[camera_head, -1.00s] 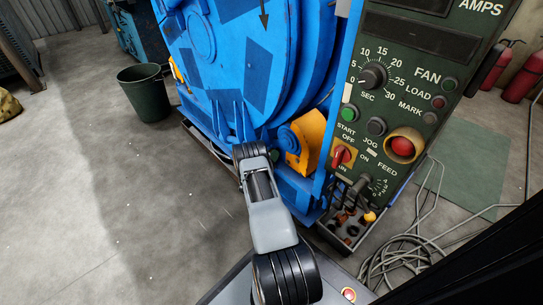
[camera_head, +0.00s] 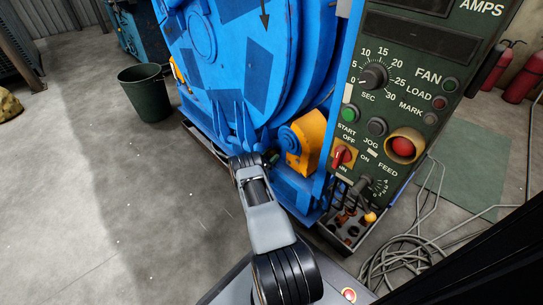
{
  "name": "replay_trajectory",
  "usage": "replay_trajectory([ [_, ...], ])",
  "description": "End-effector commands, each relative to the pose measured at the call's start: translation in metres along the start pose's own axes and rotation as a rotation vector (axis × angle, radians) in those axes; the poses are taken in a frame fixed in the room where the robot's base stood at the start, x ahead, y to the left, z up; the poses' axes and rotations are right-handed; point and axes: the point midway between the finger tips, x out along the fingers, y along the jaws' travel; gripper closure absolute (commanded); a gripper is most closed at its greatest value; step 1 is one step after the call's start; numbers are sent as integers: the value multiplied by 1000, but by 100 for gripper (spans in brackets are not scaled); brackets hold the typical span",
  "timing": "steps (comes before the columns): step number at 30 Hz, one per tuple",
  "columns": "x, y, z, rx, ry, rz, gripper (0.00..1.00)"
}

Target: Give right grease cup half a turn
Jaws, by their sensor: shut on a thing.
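My gripper (camera_head: 262,160) is at the far end of my grey and black arm, low at the front of the blue machine, just left of the orange bracket. The wrist hides most of the jaws. They are shut on a small part there, which I take to be the right grease cup. A small dark green piece (camera_head: 271,157) shows at the wrist's right side. I cannot tell whether it belongs to the cup. The cup's shape and how far it is turned are hidden.
The orange bracket (camera_head: 312,141) with a blue round boss stands close right of my wrist. The control panel (camera_head: 408,100) with knobs and switches rises further right. Blue ribs (camera_head: 239,122) of the machine stand behind the wrist. A green bin (camera_head: 146,92) and open floor are at left.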

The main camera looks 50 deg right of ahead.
Motion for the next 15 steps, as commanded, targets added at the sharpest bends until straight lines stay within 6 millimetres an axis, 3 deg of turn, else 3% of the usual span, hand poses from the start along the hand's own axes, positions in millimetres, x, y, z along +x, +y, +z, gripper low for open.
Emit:
replay_trajectory([
  [15, -1, -1, 0, 131, -2, 53, 83],
])
